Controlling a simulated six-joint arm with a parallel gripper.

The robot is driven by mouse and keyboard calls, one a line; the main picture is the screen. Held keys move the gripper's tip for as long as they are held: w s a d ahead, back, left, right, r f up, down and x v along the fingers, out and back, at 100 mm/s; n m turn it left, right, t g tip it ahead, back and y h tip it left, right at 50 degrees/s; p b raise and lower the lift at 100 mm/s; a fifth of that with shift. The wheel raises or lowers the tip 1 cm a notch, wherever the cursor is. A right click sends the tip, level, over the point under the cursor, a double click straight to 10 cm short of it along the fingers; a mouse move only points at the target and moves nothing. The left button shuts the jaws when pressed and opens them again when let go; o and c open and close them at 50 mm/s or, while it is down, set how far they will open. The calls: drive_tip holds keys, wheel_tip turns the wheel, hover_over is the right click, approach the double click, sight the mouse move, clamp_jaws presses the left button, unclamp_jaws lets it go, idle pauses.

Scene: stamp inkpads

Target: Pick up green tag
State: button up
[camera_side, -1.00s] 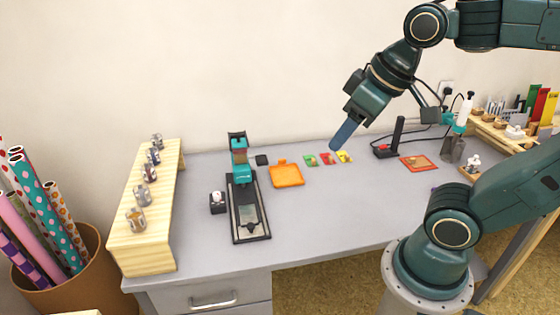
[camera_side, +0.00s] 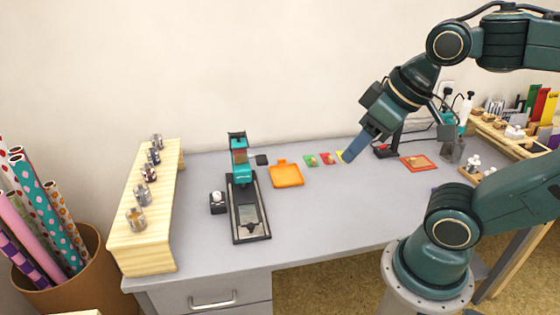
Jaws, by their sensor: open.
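The green tag (camera_side: 310,160) lies flat on the grey desk, leftmost in a short row of small tags. A red tag (camera_side: 326,159) lies just right of it. A yellow tag (camera_side: 340,156) is right of the red one and partly hidden by my gripper. My gripper (camera_side: 349,158) points down and to the left, its blue fingers over or in front of the yellow tag, to the right of the green tag. It holds nothing that I can see. The gap between the fingers does not show from this side.
An orange tag-shaped tray (camera_side: 286,175) lies left of the tags, beside a teal stamping press (camera_side: 246,200). A black upright post (camera_side: 396,138) and a red-orange pad (camera_side: 418,163) stand to the right. The desk front (camera_side: 330,215) is clear.

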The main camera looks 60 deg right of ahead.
idle(0.4)
drive_tip(key=shift+c, duration=0.9)
drive_tip(key=shift+w, duration=0.1)
